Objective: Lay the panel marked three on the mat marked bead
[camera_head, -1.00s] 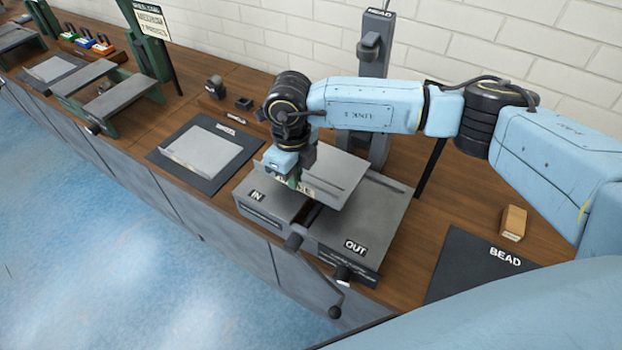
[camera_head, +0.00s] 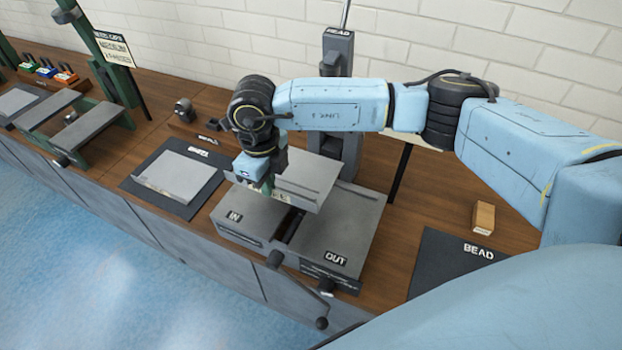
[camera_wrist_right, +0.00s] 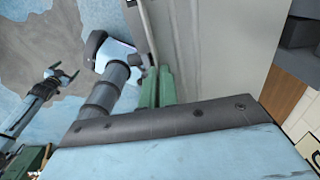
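My right gripper (camera_head: 267,184) is shut on the edge of a grey panel (camera_head: 312,173) with a raised fold line. The panel hangs above the machine with plates marked IN and OUT (camera_head: 340,228). A pale label on the panel is partly hidden by the fingers, so I cannot read its mark. In the wrist view the panel (camera_wrist_right: 215,45) stands against the green fingers (camera_wrist_right: 156,88). The dark mat marked BEAD (camera_head: 440,262) lies at the right, its visible part bare, partly hidden by my arm. My left gripper (camera_wrist_right: 62,75) shows only in the wrist view, open and empty.
A wooden block (camera_head: 483,217) stands behind the BEAD mat. A post marked BEAD (camera_head: 337,55) rises behind the machine. A crank handle (camera_head: 321,322) sticks out in front. Another grey panel (camera_head: 180,176) lies on a mat at the left.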

